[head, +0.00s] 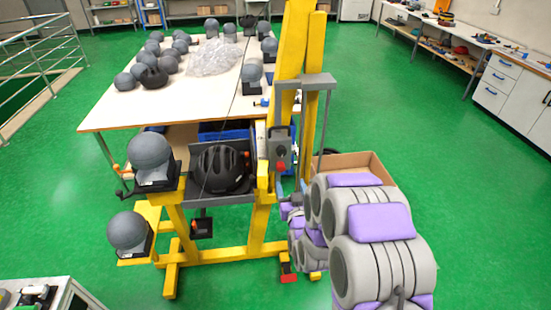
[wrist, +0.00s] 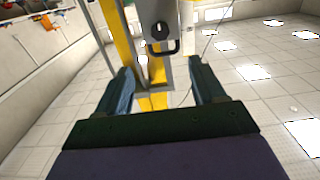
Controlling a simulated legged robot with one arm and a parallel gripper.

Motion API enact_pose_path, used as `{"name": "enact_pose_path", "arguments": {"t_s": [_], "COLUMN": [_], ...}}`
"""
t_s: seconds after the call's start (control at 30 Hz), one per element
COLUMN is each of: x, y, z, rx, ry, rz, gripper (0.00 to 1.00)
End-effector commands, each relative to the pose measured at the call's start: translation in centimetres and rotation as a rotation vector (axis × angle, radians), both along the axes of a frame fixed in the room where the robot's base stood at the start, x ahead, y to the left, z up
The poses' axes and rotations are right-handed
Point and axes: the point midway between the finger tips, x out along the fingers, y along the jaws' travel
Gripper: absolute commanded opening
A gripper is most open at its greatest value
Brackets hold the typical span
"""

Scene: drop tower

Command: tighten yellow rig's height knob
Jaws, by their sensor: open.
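The yellow rig (head: 290,60) stands upright in the middle of the head view. A grey box (head: 288,143) on its post carries a round black knob (head: 281,151) and a red part below it. I cannot tell for sure that this is the height knob. In the wrist view, which looks upside down, the grey box (wrist: 149,12), black knob (wrist: 160,31) and a dark handle appear at the top centre. My gripper (head: 291,190) is just below and right of the box. In the wrist view its two fingers (wrist: 165,84) are apart, with nothing between them.
A black helmet (head: 222,168) sits on the rig's grey tray, beside a grey headform (head: 150,155). A table (head: 110,112) with several headforms and clear plastic stands behind. A cardboard box (head: 350,160) is behind my arm. Green floor is free on the right.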

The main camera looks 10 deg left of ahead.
Motion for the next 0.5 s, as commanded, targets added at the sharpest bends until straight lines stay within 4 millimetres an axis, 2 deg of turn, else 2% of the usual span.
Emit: {"name": "enact_pose_path", "arguments": {"t_s": [0.23, 0.5], "x": [1.2, 4.9], "y": [0.2, 1.3], "z": [0.1, 0.1], "rx": [0.007, 0.008], "ry": [-0.019, -0.020], "rz": [0.000, -0.001], "gripper": [0.69, 0.69]}}
